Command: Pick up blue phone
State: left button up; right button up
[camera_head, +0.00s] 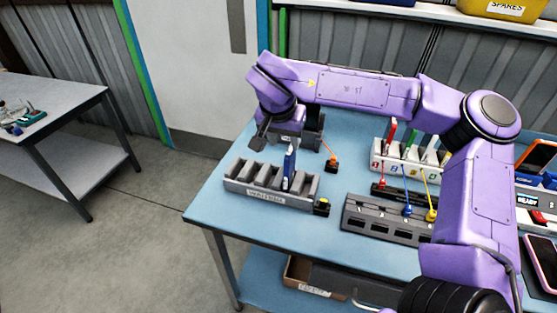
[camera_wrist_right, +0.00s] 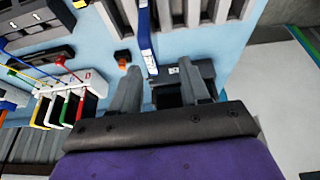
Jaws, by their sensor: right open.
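A slim blue phone (camera_head: 290,163) stands upright in a slot of the grey slotted rack (camera_head: 258,195) near the front left of the blue table. My right gripper (camera_head: 270,129) hangs above and behind the rack, with its fingers pointing down. In the right wrist view the gripper (camera_wrist_right: 158,70) is open, its two grey fingers spread apart. The blue phone (camera_wrist_right: 146,40) shows edge-on, in line with the gap between the fingers. I cannot tell from this view whether they touch it. My left gripper is not in view.
A dark grey station (camera_head: 385,222) with coloured cables and a white numbered holder (camera_head: 405,163) lie to the right. A dark box (camera_wrist_right: 180,86) is close to the fingers.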

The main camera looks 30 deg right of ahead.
aim_at(292, 158)
jog(key=x, duration=0.2)
jog(key=p+x, duration=0.1)
jog(key=x, duration=0.2)
jog(key=s+x, duration=0.1)
jog(key=x, duration=0.2)
jog(key=shift+d+f, duration=0.1)
jog(key=shift+f, duration=0.05)
jog(key=shift+s, duration=0.3)
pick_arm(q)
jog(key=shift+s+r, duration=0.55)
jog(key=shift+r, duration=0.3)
pick_arm(e)
jog(key=shift+w, duration=0.1)
grip_shut()
